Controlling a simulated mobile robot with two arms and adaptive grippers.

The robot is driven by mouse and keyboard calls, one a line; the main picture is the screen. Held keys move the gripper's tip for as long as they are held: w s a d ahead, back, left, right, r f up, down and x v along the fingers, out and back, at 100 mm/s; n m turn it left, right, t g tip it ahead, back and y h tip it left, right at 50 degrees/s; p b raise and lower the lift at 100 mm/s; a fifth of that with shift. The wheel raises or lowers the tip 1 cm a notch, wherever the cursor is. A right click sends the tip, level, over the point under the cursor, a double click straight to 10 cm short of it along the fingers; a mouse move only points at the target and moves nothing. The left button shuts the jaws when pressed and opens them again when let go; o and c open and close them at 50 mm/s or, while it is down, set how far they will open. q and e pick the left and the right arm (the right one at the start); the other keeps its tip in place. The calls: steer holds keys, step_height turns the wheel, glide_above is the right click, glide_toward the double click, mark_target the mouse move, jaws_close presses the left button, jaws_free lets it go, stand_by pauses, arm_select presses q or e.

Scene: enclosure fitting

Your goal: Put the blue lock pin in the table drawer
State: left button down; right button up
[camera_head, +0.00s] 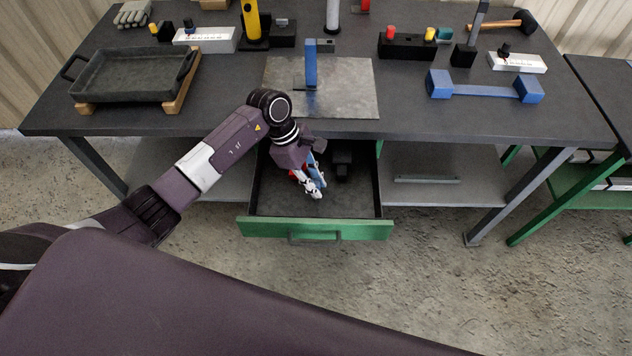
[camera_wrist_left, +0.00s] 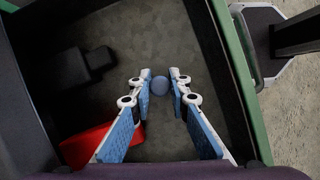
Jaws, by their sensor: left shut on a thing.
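The table drawer (camera_head: 315,228) is pulled open under the table, with a green front and a dark inside. My left gripper (camera_head: 315,192) reaches down into it, fingers pointing to the drawer floor. In the left wrist view the gripper (camera_wrist_left: 160,88) is shut on a round blue end, which I take for the blue lock pin (camera_wrist_left: 160,85). The rest of the pin is hidden, and I cannot tell whether it touches the drawer floor. My right gripper is not in view.
In the drawer lie a black part (camera_head: 342,160) and a red thing (camera_wrist_left: 92,147) beside the gripper. Above, the table (camera_head: 225,118) holds a metal plate with an upright blue piece (camera_head: 311,68), a grey tray (camera_head: 130,78) and a blue bar (camera_head: 485,90).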

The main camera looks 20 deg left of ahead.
arm_select(q)
steer(key=shift+f, duration=0.2)
steer(key=c, duration=1.9)
jaws_free()
steer(key=shift+o, duration=0.4)
steer(key=shift+r, duration=0.15)
